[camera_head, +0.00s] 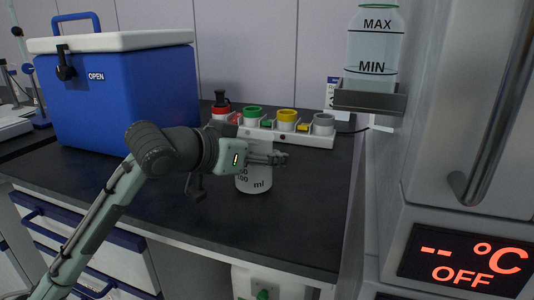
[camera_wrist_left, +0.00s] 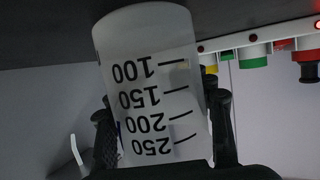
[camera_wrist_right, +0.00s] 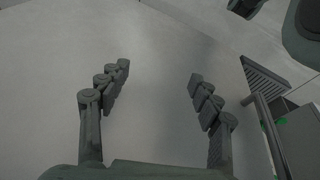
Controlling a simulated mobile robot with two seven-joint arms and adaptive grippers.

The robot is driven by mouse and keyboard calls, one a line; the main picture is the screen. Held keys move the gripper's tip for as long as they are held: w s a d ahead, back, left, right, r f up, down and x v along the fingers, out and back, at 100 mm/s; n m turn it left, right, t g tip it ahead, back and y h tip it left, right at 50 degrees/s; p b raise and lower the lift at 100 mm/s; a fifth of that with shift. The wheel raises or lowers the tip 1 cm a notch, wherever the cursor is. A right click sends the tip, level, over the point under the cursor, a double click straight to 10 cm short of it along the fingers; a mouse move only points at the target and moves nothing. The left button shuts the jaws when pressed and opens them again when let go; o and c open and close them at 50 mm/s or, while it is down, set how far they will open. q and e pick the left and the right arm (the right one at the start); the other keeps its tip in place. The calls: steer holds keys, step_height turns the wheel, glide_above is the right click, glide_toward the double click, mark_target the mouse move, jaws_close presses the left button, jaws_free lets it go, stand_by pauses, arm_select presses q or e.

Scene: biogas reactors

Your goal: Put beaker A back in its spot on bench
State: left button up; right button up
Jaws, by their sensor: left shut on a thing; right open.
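A white translucent beaker (camera_head: 256,180) with dark volume marks is at the front of the dark bench, partly hidden by my left gripper (camera_head: 276,159). That gripper is shut on it. The left wrist view shows the beaker (camera_wrist_left: 150,75) upside down in the picture, between the two fingers, with marks from 100 to 250. No letter A shows on it. The beaker's base appears at or just above the bench top; I cannot tell whether it touches. My right gripper (camera_wrist_right: 157,85) is open and empty in the right wrist view, over a plain grey surface.
A rack (camera_head: 318,139) with red, green, yellow and grey caps stands behind the beaker. A blue cooler box (camera_head: 125,100) is at the left. A MIN/MAX bottle (camera_head: 375,50) and a metal unit reading OFF (camera_head: 465,262) are at the right. The bench (camera_head: 315,215) right of the beaker is clear.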

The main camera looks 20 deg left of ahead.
mark_target(242, 190)
arm_select(q)
steer(key=o, duration=1.6)
steer(key=shift+f, duration=0.1)
steer(key=shift+r, duration=0.25)
steer(key=v, duration=0.7)
steer(key=shift+s+a, duration=0.1)
steer(key=shift+s, duration=0.1)
